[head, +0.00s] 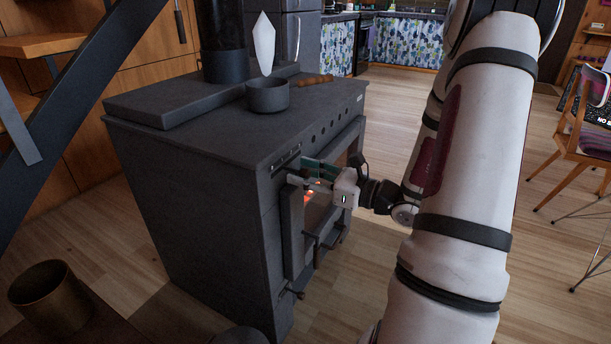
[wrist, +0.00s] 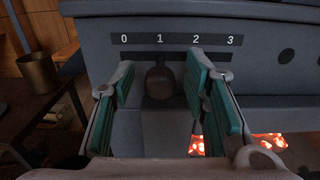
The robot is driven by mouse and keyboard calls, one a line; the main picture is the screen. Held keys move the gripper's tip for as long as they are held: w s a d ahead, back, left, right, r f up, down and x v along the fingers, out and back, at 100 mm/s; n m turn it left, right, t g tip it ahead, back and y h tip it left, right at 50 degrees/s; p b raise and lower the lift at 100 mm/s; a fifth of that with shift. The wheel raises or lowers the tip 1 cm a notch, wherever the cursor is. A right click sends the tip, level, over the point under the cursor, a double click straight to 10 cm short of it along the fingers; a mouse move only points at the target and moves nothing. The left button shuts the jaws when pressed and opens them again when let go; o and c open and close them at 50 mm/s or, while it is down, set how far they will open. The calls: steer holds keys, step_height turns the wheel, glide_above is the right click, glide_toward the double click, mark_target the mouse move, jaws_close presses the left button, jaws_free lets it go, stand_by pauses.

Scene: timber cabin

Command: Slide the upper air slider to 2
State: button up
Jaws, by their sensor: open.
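The upper air slider (wrist: 160,83) is a dark round knob on the front of a dark stove (head: 200,190). It stands below the 1 of a black scale strip (wrist: 178,39) marked 0, 1, 2, 3. My gripper (wrist: 160,72) is open, with its teal-padded fingers on either side of the knob and a visible gap on each side. The right finger's tip lies just below the 2. In the head view my gripper (head: 312,172) is at the upper front of the stove; the knob cannot be made out there.
Orange embers (wrist: 268,142) glow behind the stove door, below and right of the fingers. A door handle (head: 328,238) juts out lower down. A dark pot (head: 267,96) sits on the stove top. A brass-coloured pot (head: 45,298) stands at the lower left.

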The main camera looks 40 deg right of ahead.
jaws_close()
steer(key=d, duration=0.2)
steer(key=w+d+p, duration=0.1)
steer(key=shift+w+d, duration=0.2)
steer(key=shift+d, duration=0.2)
jaws_free()
steer(key=shift+s, duration=0.1)
steer(key=v, duration=1.2)
